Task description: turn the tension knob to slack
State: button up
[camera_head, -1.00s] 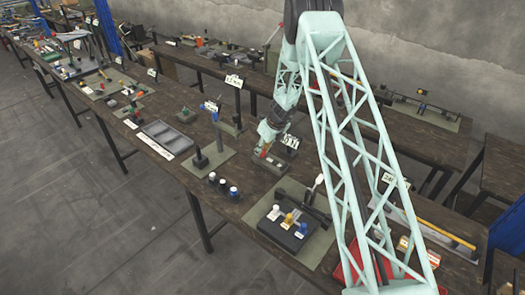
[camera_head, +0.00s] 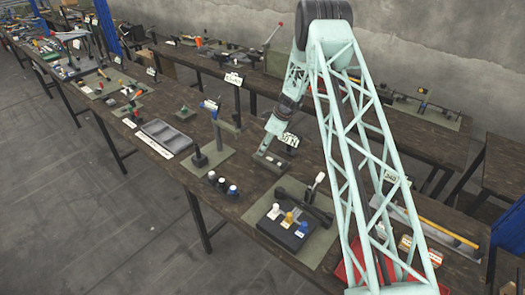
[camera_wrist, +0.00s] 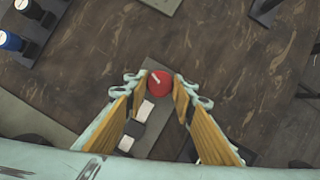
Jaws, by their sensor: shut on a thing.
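The knob (camera_wrist: 159,84) is round and red with a pale pointer line that points to the upper left in the wrist view. It sits on a grey plate with white and dark label patches (camera_wrist: 145,112). My gripper (camera_wrist: 157,88) has one finger on each side of the knob and is shut on it. In the head view my gripper (camera_head: 264,149) reaches down to a small grey base (camera_head: 269,163) on the long bench, and the knob is hidden there. A white sign (camera_head: 288,140) stands just behind the base.
A block with white, yellow and blue knobs (camera_head: 284,229) lies on a mat in front. Several dark pegs (camera_head: 222,185) stand left of it. A post on a mat (camera_head: 199,158) and a grey tray (camera_head: 167,135) are further left. A tall blue-topped post (camera_head: 215,125) stands near my gripper.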

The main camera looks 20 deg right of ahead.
jog(key=n+b, duration=0.1)
jog(key=n, duration=0.1)
jog(key=n+g+b, duration=0.1)
jog(key=n, duration=0.1)
jog(key=shift+w+n+g+y, duration=0.15)
jog(key=shift+n+g+y, duration=0.15)
jog(key=shift+n+y, duration=0.1)
jog(key=o, duration=0.8)
jog(key=shift+d+r, duration=0.1)
jog(key=v, duration=1.1)
jog(key=shift+r, duration=0.3)
jog(key=shift+d, duration=0.15)
jog(key=shift+r, duration=0.1)
